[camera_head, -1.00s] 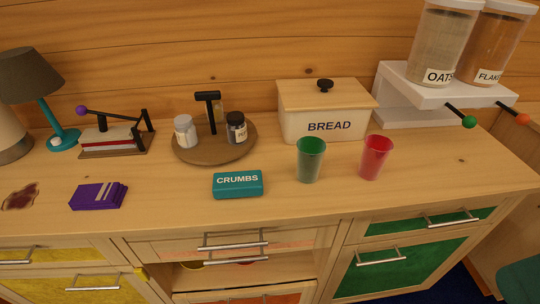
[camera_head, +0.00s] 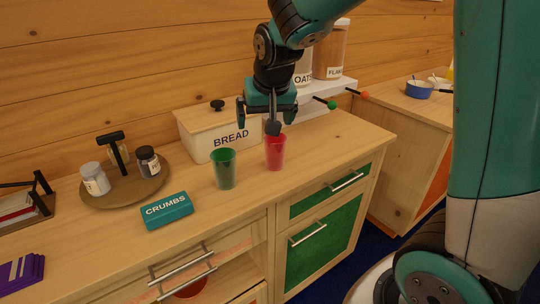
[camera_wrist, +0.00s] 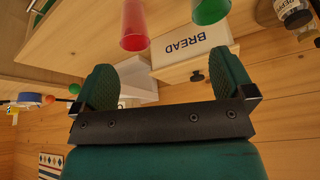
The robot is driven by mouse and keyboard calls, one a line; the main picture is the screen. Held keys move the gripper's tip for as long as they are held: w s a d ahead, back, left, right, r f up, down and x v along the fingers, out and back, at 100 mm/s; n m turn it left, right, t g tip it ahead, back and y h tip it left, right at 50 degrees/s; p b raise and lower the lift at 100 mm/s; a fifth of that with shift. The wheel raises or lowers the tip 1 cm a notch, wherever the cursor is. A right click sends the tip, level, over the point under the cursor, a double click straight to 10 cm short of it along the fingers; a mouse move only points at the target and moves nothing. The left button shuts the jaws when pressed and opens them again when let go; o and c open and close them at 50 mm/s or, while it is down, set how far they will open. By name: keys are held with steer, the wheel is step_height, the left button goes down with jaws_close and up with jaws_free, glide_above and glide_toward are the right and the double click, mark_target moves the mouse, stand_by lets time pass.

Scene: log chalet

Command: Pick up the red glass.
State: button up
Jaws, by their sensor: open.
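The red glass (camera_head: 275,153) stands upright on the wooden counter (camera_head: 330,150), in front of the bread box and right of the green glass (camera_head: 224,169). My gripper (camera_head: 266,124) is above and around the back of the red glass in the head view, its fingers apart with nothing held. One dark fingertip overlaps the red glass's rim in that view; I cannot tell if they touch. In the wrist view the two fingers (camera_wrist: 164,85) are spread wide. The red glass (camera_wrist: 134,25) shows at the top, beyond and between the fingertips, with the green glass (camera_wrist: 209,10) to its right.
The bread box (camera_head: 215,133) stands close behind both glasses. A teal crumbs box (camera_head: 167,210) lies to the left, near a round tray (camera_head: 112,192) with jars. A white shelf (camera_head: 318,98) with canisters stands behind. The counter right of the red glass is clear.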

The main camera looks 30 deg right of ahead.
steer(key=w+d+f+m+h, duration=0.2)
steer(key=w+d+m, duration=0.1)
steer(key=w+d, duration=0.3)
steer(key=p, duration=0.2)
glide_toward(275, 141)
steer(key=shift+s+f, duration=0.25)
steer(key=shift+f, duration=0.25)
steer(key=shift+s+f, duration=0.2)
steer(key=shift+f, duration=0.35)
steer(key=shift+p+x, duration=0.75)
steer(key=shift+x, duration=2.25)
steer(key=shift+a, duration=0.25)
steer(key=shift+c, duration=0.5)
steer(key=shift+w+r, duration=0.1)
steer(key=c, duration=0.9)
